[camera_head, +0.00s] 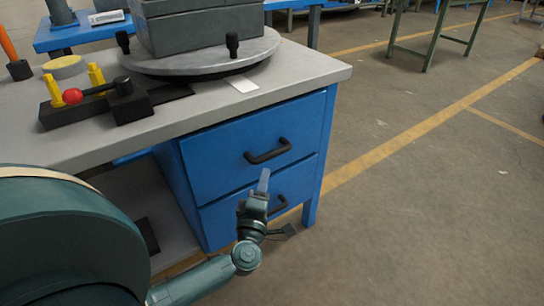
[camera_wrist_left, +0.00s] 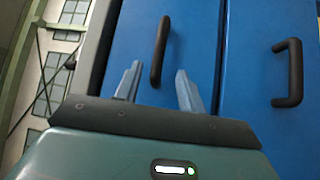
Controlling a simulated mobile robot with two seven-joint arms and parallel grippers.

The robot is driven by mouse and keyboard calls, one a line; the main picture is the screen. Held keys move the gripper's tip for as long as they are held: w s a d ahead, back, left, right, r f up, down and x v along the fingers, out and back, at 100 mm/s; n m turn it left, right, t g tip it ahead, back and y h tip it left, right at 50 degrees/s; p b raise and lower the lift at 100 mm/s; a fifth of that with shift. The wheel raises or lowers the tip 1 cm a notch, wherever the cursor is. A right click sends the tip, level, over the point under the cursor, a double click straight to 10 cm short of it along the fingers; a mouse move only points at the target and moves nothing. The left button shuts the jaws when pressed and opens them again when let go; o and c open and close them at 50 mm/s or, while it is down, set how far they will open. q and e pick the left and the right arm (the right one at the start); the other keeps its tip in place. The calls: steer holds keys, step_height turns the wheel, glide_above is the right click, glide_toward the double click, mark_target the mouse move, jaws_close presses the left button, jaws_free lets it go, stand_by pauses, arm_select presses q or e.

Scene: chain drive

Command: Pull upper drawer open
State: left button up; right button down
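The blue upper drawer (camera_head: 225,150) sits under the grey tabletop and looks closed. Its black handle (camera_head: 268,152) is a horizontal bar on the front. In the left wrist view, turned sideways, this handle (camera_wrist_left: 160,50) appears beyond the fingertips, lined up with the gap between them. My left gripper (camera_head: 263,180) is in front of the drawers, a little below the upper handle in the head view. Its fingers (camera_wrist_left: 158,85) are apart and empty, and the handle seems clear of them. My right gripper is in neither view.
The lower drawer's handle (camera_head: 278,205) is just below, partly behind my gripper; it also shows in the left wrist view (camera_wrist_left: 290,73). The tabletop (camera_head: 200,115) carries a round plate (camera_head: 205,62) and a black fixture with a red knob (camera_head: 72,96). The floor to the right is clear.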

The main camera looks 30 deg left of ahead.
mark_target(272, 152)
arm_select(q)
steer(key=b+x, duration=0.2)
steer(key=x, duration=0.7)
steer(key=shift+w, duration=0.3)
steer(key=shift+w+a+r, duration=0.1)
steer(key=shift+w+a, duration=0.15)
steer(key=shift+w, duration=0.25)
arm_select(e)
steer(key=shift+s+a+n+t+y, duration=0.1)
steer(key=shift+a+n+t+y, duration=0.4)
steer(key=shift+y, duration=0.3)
arm_select(q)
steer(key=shift+c, duration=0.6)
jaws_close()
